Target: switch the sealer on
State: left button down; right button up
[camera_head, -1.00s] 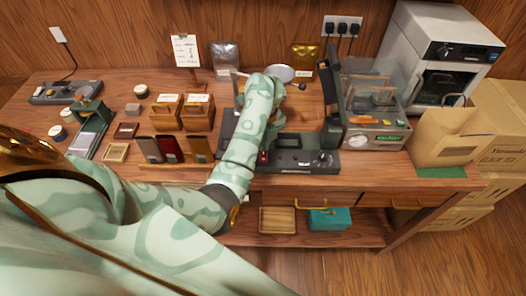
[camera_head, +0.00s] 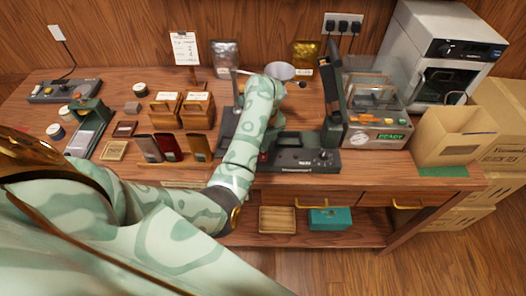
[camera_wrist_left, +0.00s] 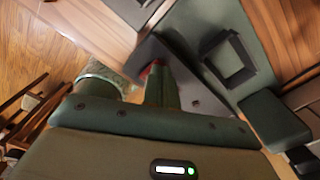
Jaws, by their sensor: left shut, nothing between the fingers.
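A long dark sealer (camera_head: 305,160) lies along the front of the bench, with a knob at its right end and an upright dark arm at the back right. A small red switch (camera_head: 263,156) shows on its left part, partly hidden by my left arm. My left gripper (camera_head: 268,147) points down at that part, mostly hidden by my own wrist. In the left wrist view, the shut, empty fingers (camera_wrist_left: 160,88) are close beside the red switch (camera_wrist_left: 153,69). I cannot tell whether they touch it or which way the switch is set. My right gripper is not in view.
A glass-topped machine with a green READY display (camera_head: 391,137) stands to the right, before a grey oven (camera_head: 415,50). A cardboard box (camera_head: 452,137) is at the right edge. Wooden holders (camera_head: 165,108) and a rack of packets (camera_head: 172,147) stand left of my arm.

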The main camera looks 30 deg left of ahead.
pick_arm(q)
jog(key=shift+f, duration=0.35)
jog(key=shift+s+r, duration=0.1)
notch_tip(320, 180, up, 7)
jog(key=p, duration=0.6)
dwell(0.5)
